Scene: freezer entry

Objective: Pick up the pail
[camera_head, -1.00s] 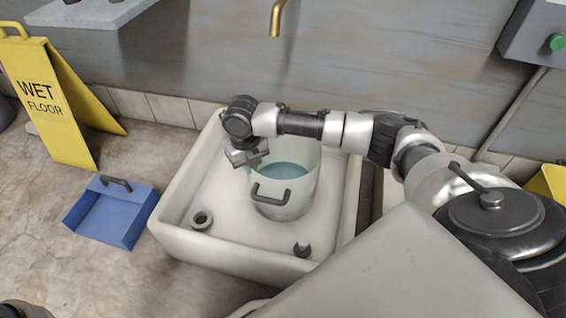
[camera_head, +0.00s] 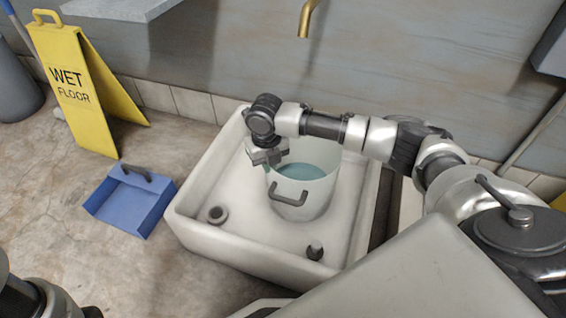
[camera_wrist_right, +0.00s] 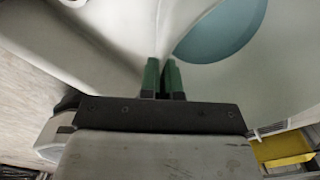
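The pail (camera_head: 303,200) is a pale, open bucket with blue water-like contents and a dark grey handle on its front. It stands upright inside the white square basin (camera_head: 235,250). My right gripper (camera_head: 268,157) points down at the pail's left rim in the head view. In the right wrist view its green fingers (camera_wrist_right: 162,80) are close together, with the pail's wall running in between them. The pail's blue inside (camera_wrist_right: 222,32) shows at upper right there. Dark parts of my left arm show at the lower left of the head view; its fingers are out of sight.
A blue dustpan (camera_head: 130,203) lies on the floor left of the basin. A yellow wet floor sign (camera_head: 85,100) stands behind it. A brass spout (camera_head: 306,20) hangs above the basin. A dark round fitting (camera_head: 217,215) and a small dark plug (camera_head: 315,250) are in the basin.

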